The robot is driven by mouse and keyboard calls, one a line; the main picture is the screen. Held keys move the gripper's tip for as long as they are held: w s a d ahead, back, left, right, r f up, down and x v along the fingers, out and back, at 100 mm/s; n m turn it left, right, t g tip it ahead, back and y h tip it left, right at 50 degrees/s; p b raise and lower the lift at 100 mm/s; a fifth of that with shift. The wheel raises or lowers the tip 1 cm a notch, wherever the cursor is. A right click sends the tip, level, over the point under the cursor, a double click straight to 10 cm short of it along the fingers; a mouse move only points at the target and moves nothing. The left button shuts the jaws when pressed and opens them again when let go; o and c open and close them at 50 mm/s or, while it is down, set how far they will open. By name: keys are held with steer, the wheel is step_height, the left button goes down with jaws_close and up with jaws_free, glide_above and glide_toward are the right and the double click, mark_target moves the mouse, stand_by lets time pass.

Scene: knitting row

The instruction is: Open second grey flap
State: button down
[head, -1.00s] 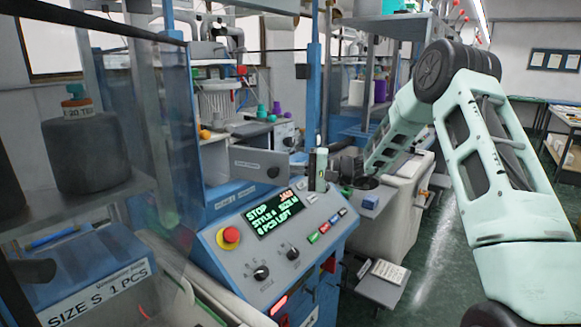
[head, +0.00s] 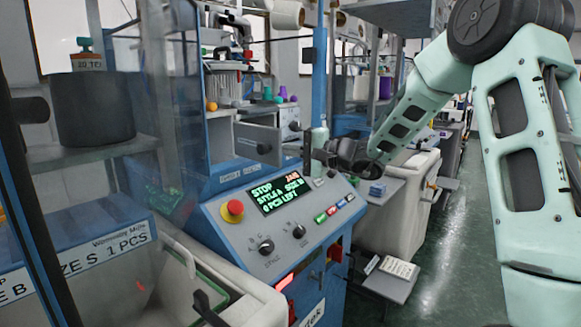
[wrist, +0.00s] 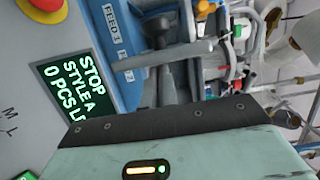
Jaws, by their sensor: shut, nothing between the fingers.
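A grey flap (head: 256,138) with a dark round knob (head: 264,149) stands above the blue edge behind the control panel in the head view. It looks angled to the machine; how far it is open I cannot tell. My gripper (head: 318,156) is just to its right, at the panel's upper right corner. Its fingers are dark and small there, and the gap to the flap is unclear. In the wrist view my gripper (wrist: 160,32) points up past a long grey bar (wrist: 165,56), possibly the flap seen edge-on. Whether they touch is unclear.
The control panel (head: 290,215) has a red stop button (head: 233,209), a green-lit display (head: 277,193) and knobs. Floor (head: 440,250) is open at the right.

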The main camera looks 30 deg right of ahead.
mark_target(281, 152)
steer(key=shift+s+a+b, duration=0.35)
steer(key=shift+a+b, duration=0.45)
steer(key=shift+b, duration=0.15)
steer(key=shift+s+a+b, duration=0.3)
steer(key=shift+a+b, duration=0.45)
steer(key=shift+b, duration=0.15)
